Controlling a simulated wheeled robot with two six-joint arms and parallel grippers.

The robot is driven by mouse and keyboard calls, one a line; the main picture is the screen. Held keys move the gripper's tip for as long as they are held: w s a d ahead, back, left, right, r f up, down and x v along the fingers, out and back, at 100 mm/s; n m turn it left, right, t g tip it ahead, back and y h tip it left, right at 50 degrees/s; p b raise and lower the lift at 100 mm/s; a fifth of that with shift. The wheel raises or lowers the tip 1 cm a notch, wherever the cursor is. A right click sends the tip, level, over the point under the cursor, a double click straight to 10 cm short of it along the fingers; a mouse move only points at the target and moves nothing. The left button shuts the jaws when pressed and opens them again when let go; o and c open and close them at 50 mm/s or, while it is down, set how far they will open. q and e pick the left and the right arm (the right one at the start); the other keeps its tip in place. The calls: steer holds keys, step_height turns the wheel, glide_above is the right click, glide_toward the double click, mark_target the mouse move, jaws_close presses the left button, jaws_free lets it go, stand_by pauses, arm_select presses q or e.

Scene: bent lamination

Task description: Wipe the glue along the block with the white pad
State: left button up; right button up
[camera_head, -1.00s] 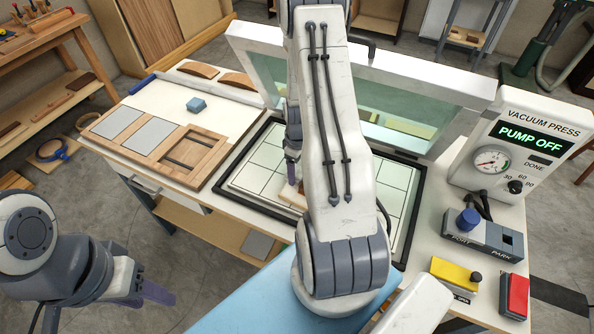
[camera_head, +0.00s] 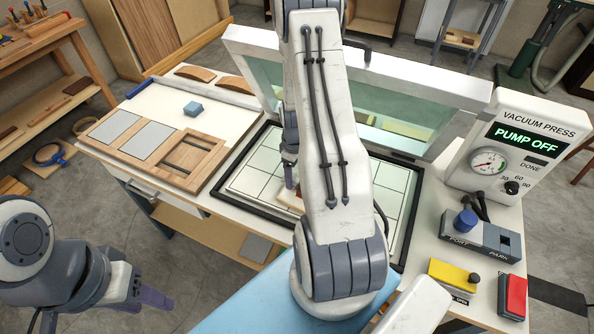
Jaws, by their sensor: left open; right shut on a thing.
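The wooden block (camera_head: 288,199) lies on the gridded white bed of the vacuum press (camera_head: 252,180). Only its left end shows; my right arm hides the rest. My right gripper (camera_head: 291,180) points down at the block's left end. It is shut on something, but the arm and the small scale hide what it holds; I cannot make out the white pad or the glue. My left gripper (camera_head: 155,298) is open and empty at the lower left, over the floor in front of the bench, away from the block.
The raised press lid (camera_head: 420,83) stands behind the bed. The control box (camera_head: 522,145) reads PUMP OFF. Yellow (camera_head: 450,273) and red (camera_head: 513,296) items sit at right.

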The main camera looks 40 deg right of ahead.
steer(key=shift+s+a, duration=0.1)
steer(key=shift+a, duration=0.1)
steer(key=shift+s+a+r, duration=0.1)
steer(key=shift+s+a, duration=0.05)
steer(key=shift+a, duration=0.45)
steer(key=shift+a, duration=0.15)
steer(key=shift+s+a, duration=0.25)
steer(key=shift+a, duration=0.4)
steer(key=shift+w+a+r+p, duration=0.1)
steer(key=shift+w+r+p, duration=0.3)
steer(key=shift+r+p, duration=0.35)
steer(key=shift+w+a+r+p, duration=0.1)
steer(key=shift+w+r+p, duration=0.25)
steer(key=shift+r+p, duration=0.4)
step_height(320, 180, up, 7)
steer(key=p, duration=0.5)
